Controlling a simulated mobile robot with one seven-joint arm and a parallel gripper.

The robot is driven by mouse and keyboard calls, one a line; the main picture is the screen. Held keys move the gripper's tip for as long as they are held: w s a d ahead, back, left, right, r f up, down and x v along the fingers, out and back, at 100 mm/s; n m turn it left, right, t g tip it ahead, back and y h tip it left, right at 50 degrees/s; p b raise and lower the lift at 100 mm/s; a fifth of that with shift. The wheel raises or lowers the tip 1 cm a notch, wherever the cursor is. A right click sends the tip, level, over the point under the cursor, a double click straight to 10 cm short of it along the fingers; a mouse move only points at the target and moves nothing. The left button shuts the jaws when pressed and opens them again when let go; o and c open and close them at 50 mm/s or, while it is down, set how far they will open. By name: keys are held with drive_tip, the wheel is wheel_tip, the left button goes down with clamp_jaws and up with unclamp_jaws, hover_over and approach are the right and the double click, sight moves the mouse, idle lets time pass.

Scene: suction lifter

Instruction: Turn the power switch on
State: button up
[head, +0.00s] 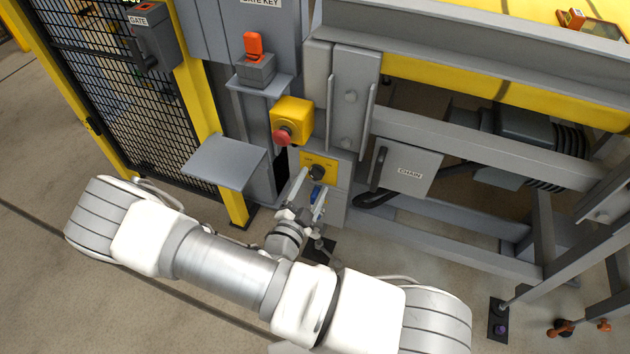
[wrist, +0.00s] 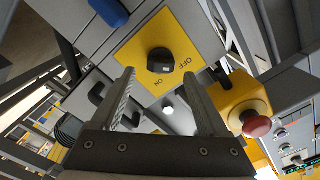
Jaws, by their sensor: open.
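The power switch is a black rotary knob (head: 317,172) on a yellow plate (head: 331,164), low on a grey post. In the wrist view the knob (wrist: 160,60) sits on the yellow plate (wrist: 187,28), with OFF and ON printed beside it. A small light mark shows on the knob; I cannot tell for sure which label it points at. My gripper (head: 312,186) is open in front of the plate. In the wrist view its fingertips (wrist: 158,76) lie to either side of the knob and nearer the camera, with nothing between them. Contact with the knob is not visible.
A yellow box with a red emergency button (head: 282,136) is just above left of the switch. A grey CHAIN box (head: 408,167) stands right, and a grey shelf (head: 224,162) juts out left.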

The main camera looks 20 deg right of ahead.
sight(316, 174)
drive_tip(key=shift+x, duration=1.35)
clamp_jaws()
